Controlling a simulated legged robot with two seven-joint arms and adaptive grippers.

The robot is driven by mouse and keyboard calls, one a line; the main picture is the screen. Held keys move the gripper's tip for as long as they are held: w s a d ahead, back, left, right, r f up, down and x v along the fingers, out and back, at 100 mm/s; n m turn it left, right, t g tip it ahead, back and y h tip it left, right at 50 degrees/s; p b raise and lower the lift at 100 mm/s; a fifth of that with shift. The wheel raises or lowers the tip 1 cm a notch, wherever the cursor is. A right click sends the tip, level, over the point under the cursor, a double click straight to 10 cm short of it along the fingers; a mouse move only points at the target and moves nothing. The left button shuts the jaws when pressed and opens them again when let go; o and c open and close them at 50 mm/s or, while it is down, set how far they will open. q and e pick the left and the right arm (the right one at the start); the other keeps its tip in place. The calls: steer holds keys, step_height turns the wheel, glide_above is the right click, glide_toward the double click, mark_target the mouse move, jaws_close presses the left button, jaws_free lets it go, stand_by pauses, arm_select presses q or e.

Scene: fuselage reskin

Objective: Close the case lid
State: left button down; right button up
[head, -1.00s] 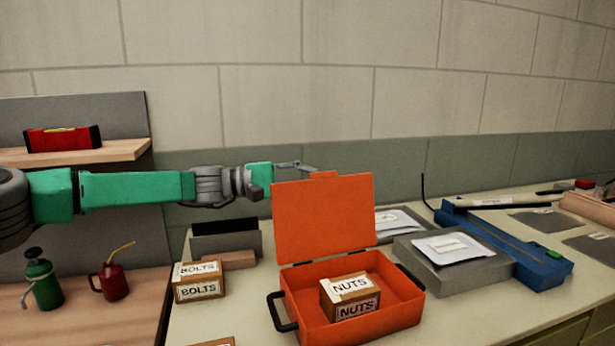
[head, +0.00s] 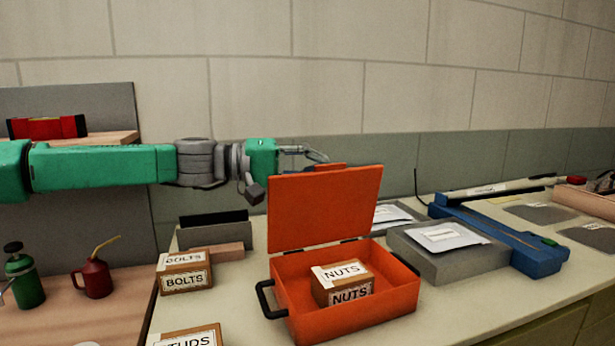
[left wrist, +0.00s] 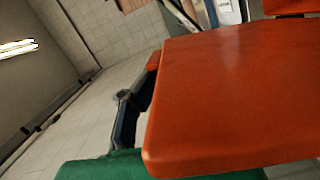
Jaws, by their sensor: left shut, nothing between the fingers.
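An orange case (head: 345,318) stands on the bench with its lid (head: 325,210) raised, close to upright. A box labelled NUTS (head: 342,284) sits inside it. My left gripper (head: 322,155) is shut and empty, at the top edge of the lid and partly behind it. I cannot tell whether it touches the lid. In the left wrist view the lid (left wrist: 235,95) fills much of the picture, with a dark part of my left gripper (left wrist: 128,120) beside its edge. My right gripper is not in view.
A BOLTS box (head: 185,272) and a STUDS box (head: 185,338) stand left of the case. A grey block (head: 450,256) and a blue tool (head: 515,245) lie to the right. A red oil can (head: 96,278) and a green bottle (head: 27,284) stand far left.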

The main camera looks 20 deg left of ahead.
arm_select(q)
steer(key=shift+s+d+f+m+t+y+b, duration=0.35)
steer(key=shift+s+d+f+m+y+b, duration=0.3)
steer(key=shift+s+d+f+m+b, duration=1.45)
steer(key=shift+s+d+f+m+t+y+b, duration=0.4)
steer(key=shift+s+d+f+m+y+b, duration=0.3)
steer(key=shift+s+d+f+m+b, duration=1.35)
steer(key=shift+s+d+f+m+t+y+b, duration=0.5)
steer(key=shift+s+d+f+m+b, duration=0.75)
steer(key=shift+s+f+m, duration=1.6)
steer(key=shift+w+a+f+n, duration=0.3)
steer(key=shift+w+f+n, duration=0.1)
steer(key=shift+w+f, duration=0.15)
